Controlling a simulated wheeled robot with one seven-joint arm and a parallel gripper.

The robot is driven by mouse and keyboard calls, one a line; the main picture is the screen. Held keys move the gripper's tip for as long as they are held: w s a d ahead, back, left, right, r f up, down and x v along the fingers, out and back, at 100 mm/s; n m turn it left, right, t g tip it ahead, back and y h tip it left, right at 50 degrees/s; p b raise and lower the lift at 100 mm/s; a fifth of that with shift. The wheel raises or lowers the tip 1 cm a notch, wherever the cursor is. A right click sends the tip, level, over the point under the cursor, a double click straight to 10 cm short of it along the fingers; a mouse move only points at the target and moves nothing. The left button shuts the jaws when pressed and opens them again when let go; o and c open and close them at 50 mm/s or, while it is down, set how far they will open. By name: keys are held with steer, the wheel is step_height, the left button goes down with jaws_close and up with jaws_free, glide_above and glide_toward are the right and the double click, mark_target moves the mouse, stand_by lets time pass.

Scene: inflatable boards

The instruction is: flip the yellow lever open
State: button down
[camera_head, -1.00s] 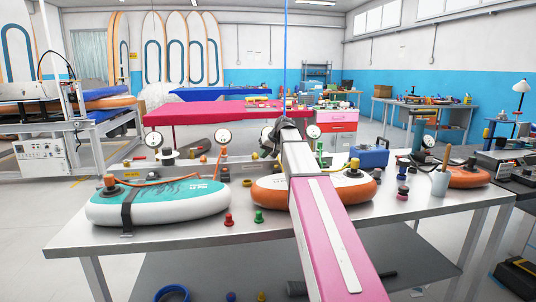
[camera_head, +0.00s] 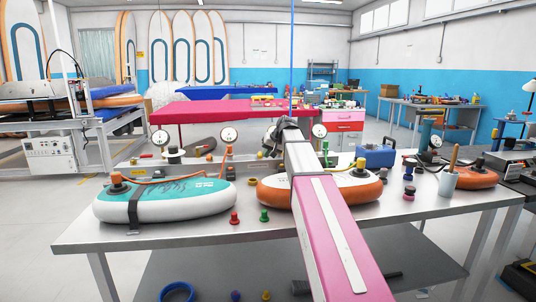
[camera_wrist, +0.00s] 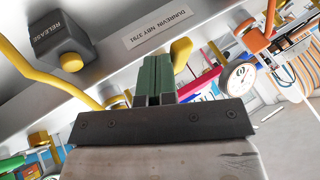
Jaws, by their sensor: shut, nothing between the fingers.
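My gripper shows in the wrist view (camera_wrist: 156,62) with its green fingers shut together and nothing between them. A rounded yellow piece that looks like the yellow lever (camera_wrist: 181,50) is just right of the fingertips, partly behind them. Whether they touch I cannot tell. It stands by a grey metal panel (camera_wrist: 200,20) with a "DUNREVIN NBY 3791" label. In the head view my gripper (camera_head: 284,131) is small and dark at the far end of my arm, over the back of the workbench. The lever cannot be made out clearly there, as my arm covers that area.
A grey box marked RELEASE (camera_wrist: 62,38) with a yellow button and a yellow hose (camera_wrist: 40,76) are left of my fingers. A gauge (camera_wrist: 241,77) is at the right. On the workbench (camera_head: 110,238) lie a teal-and-white board (camera_head: 165,203) and an orange board (camera_head: 367,190), partly under my arm.

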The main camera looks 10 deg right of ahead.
steer(key=m, duration=0.1)
steer(key=a+m+h, duration=0.1)
steer(key=a+m+t, duration=0.1)
steer(key=shift+s+a+h, duration=0.25)
steer(key=shift+h, duration=0.05)
steer(key=shift+w+a+m+h, duration=0.9)
steer(key=shift+a+m+h, duration=0.25)
steer(key=shift+m, duration=0.65)
steer(key=shift+w+a+m+h, duration=0.85)
steer(key=shift+a+m+h, duration=0.3)
steer(key=shift+m, duration=0.65)
steer(key=shift+w+a+m+h, duration=0.95)
steer(key=shift+a+m, duration=0.35)
steer(key=shift+m, duration=0.5)
steer(key=shift+w, duration=0.1)
